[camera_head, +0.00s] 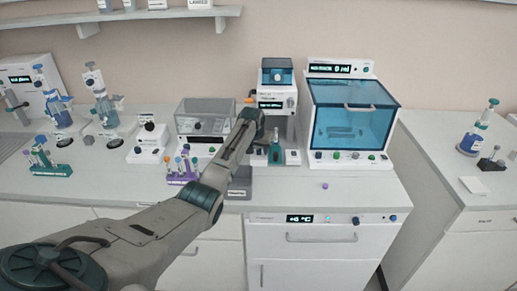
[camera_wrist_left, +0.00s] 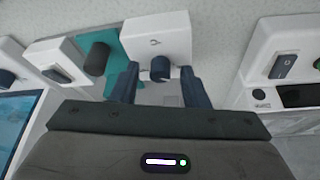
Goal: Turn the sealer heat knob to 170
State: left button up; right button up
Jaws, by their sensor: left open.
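The sealer (camera_head: 277,103) is a white upright unit with a small lit display and a teal top, standing against the wall at the back of the bench. In the left wrist view a dark round knob (camera_wrist_left: 160,67) sits on a white block (camera_wrist_left: 155,35) with a small symbol, which I take as the heat knob. My left gripper (camera_head: 257,128) is at the sealer's left side; in the wrist view its open fingers (camera_wrist_left: 161,85) stand on either side of the knob. I cannot tell whether they touch it. In the head view the arm hides the knob, and no setting is readable.
A teal part (camera_wrist_left: 105,50) with a dark cylinder is beside the knob block. A blue-windowed cabinet (camera_head: 352,110) stands right of the sealer, and a clear-lidded box (camera_head: 204,118) stands left. Tube racks (camera_head: 182,172) sit nearer the front edge. The bench's right front is mostly clear.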

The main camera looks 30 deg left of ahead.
pick_arm(q)
jog(key=shift+c, duration=0.7)
grip_shut()
pick_arm(e)
jog(key=shift+s+d, duration=0.2)
jog(key=shift+s, duration=0.1)
